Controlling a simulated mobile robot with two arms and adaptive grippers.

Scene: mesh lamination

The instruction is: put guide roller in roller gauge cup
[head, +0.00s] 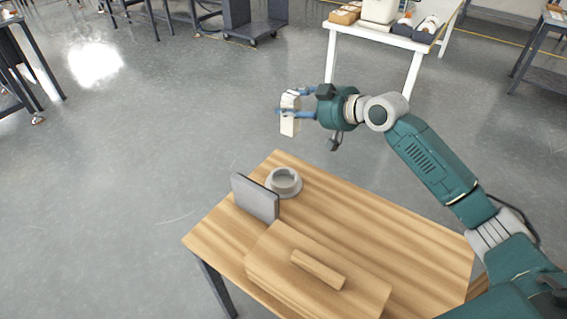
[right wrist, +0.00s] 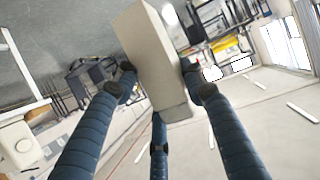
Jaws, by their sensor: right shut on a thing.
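My right gripper (head: 293,112) is shut on a pale, flat-sided long piece (head: 288,126), which I take to be the guide roller. It is held in the air beyond the table's far corner. In the right wrist view the piece (right wrist: 150,55) sits between the blue fingers (right wrist: 158,95) and sticks out past them. The grey roller gauge cup (head: 284,182), round with a wide base, stands on the wooden table (head: 400,225) near its far corner. Its opening faces up, and the held piece is above and apart from it in the picture. My left gripper is not in view.
A grey upright plate (head: 255,198) stands close to the left of the cup. A wooden box (head: 275,262) with a bar on top (head: 318,270) fills the near part of the table. The table's right side is clear. A white table (head: 385,36) with goods stands behind.

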